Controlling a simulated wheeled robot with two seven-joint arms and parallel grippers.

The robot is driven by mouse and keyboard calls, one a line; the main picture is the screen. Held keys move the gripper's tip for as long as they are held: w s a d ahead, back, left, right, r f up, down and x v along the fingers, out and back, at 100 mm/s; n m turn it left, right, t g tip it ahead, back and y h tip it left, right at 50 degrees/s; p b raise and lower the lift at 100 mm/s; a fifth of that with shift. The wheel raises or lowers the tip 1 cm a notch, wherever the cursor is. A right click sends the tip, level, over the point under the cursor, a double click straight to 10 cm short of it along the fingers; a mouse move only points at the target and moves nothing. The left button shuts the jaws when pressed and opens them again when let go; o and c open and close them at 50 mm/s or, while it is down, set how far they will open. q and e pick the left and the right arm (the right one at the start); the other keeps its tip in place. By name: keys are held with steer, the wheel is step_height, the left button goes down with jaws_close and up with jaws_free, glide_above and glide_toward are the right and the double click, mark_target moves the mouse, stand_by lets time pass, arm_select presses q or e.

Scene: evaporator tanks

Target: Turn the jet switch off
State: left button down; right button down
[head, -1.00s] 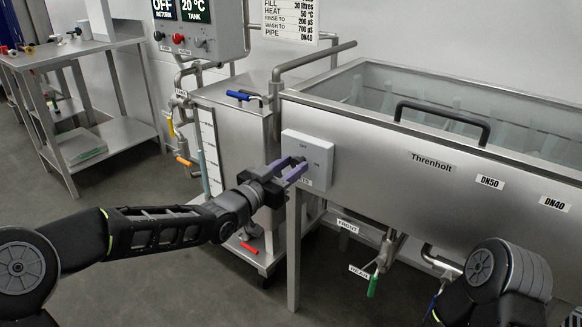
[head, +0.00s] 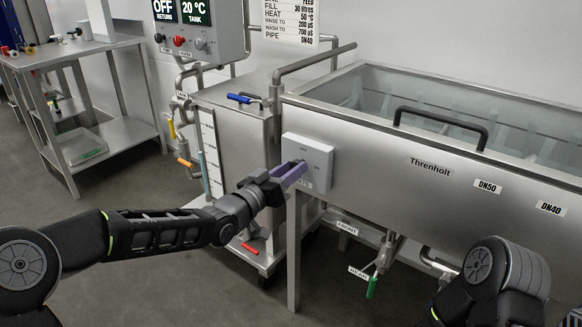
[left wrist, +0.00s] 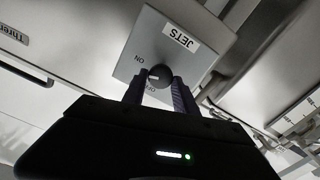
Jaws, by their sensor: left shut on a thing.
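The jet switch is a dark round knob (left wrist: 160,76) on a pale square box, labelled JETS, in the left wrist view. The box (head: 318,150) is on the front left corner of the Threnholt tank in the head view. My left gripper (head: 298,166) reaches the box face from the left. In the wrist view, its purple fingers (left wrist: 160,88) stand on either side of the knob, shut on it. The knob's white mark points left, between ON and OFF. The fingers partly cover the knob and the OFF lettering. My right gripper is out of view.
The steel Threnholt tank (head: 400,155) has a black handle (head: 440,121) on its front edge. Valves with green (head: 372,287) and red (head: 250,248) handles sit low down. A control panel (head: 200,30) is at the upper left. A steel table (head: 110,130) stands far left.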

arm_select(q)
steer(key=shift+a+f+n+p, duration=0.1)
steer(key=shift+n+p, duration=0.55)
steer(key=shift+n, duration=2.95)
steer(key=shift+f+n+p, duration=0.1)
steer(key=shift+n+p, duration=0.5)
steer(key=shift+n, duration=3)
steer(key=c, duration=1)
jaws_free()
steer(key=shift+a, duration=0.1)
steer(key=p+v, duration=0.1)
steer(key=v, duration=0.6)
steer(key=shift+s+a, duration=0.15)
steer(key=shift+s, duration=0.1)
